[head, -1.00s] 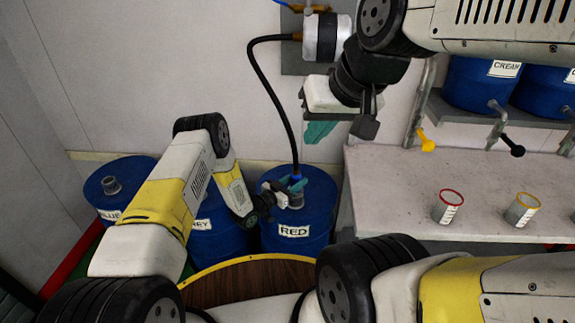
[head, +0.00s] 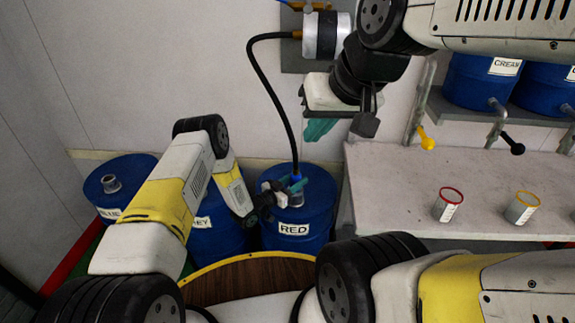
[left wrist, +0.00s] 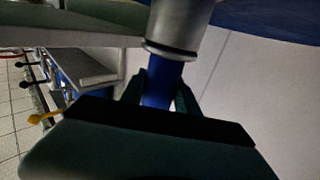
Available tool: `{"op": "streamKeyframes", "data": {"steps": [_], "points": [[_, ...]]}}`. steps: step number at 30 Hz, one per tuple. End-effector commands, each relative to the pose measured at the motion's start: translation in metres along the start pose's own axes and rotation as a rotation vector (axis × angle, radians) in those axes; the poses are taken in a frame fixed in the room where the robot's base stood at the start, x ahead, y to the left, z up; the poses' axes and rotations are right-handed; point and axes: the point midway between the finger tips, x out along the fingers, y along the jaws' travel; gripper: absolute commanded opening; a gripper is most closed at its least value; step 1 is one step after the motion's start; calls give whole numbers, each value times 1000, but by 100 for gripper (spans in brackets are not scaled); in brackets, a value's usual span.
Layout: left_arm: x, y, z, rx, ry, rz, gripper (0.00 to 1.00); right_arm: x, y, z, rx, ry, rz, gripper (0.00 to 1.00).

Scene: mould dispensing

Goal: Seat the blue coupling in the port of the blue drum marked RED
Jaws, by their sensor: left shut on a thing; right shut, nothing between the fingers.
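The blue coupling (head: 296,180) hangs at the lower end of a black hose, at the port (head: 296,197) of the blue drum marked RED (head: 285,242). My left gripper (head: 292,185) is shut on the coupling from the left. In the left wrist view the coupling (left wrist: 160,85) sits between the dark fingers. Its end meets the mouth of the grey metal port (left wrist: 180,30), with no clear gap and in line with it. How deep it sits is hidden. My right gripper (head: 318,130) is shut and empty, high in front of the wall.
The hose (head: 270,85) runs up to a wall fitting (head: 326,36). Two other blue drums stand left of the RED one, partly behind my left arm.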

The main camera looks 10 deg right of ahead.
Motion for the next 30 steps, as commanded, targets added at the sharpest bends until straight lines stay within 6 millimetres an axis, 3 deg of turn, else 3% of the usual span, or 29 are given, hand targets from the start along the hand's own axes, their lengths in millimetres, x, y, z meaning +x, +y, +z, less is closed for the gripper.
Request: {"op": "streamKeyframes", "data": {"steps": [1, 4, 15, 30], "points": [[0, 0, -1, 0, 1, 0, 43, 0, 0, 0, 0, 0, 0, 0], [0, 0, -1, 0, 1, 0, 63, 0, 0, 0, 0, 0, 0, 0], [-5, 0, 1, -1, -2, -1, 63, 0, 0, 0, 0, 0, 0, 0], [-74, 0, 0, 0, 0, -1, 63, 0, 0, 0, 0, 0, 0, 0]]}}
